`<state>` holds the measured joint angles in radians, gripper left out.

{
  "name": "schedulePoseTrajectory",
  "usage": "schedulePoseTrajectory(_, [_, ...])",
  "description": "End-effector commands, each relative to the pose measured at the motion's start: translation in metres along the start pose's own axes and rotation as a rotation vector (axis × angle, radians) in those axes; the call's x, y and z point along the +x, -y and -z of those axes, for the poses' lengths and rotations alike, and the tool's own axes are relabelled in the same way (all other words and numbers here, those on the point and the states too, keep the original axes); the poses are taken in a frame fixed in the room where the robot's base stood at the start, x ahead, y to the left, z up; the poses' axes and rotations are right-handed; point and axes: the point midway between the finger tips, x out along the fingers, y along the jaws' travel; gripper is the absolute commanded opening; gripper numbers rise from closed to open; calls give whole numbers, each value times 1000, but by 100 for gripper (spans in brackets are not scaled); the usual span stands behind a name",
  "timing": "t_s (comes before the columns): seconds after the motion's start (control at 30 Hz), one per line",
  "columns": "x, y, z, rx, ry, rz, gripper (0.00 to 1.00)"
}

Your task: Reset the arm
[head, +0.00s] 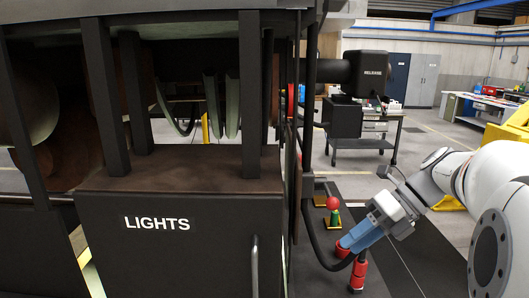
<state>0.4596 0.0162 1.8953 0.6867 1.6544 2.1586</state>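My arm (455,180) comes in from the right in the head view, white and grey. My gripper (347,244), with blue fingers, points down and left beside the railcar's end. Its fingertips are at or in front of a red part by a black hose (318,245). I cannot tell whether the fingers touch or grip it. More red pieces on a dark post (358,272) stand just below the fingertips.
The dark railcar with a box marked LIGHTS (157,250) fills the left. A green cone-like piece with a red ball (333,204) stands behind the gripper. A black RELEASE unit (365,75), a workbench (375,133) and blue-grey cabinets (421,78) are farther back. Yellow equipment (510,128) is at right.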

Motion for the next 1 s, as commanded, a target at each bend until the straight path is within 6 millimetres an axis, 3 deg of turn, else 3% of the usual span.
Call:
schedulePoseTrajectory(0.27, [50, -1, 36, -551, -144, 166, 34])
schedulePoseTrajectory(0.5, [94, 7, 83, -1270, -412, 288, 34])
schedulePoseTrajectory(0.8, [129, 26, 130, -2156, -870, 283, 34])
schedulePoseTrajectory(1.0, [141, 35, 144, -2517, -1113, 215, 34])
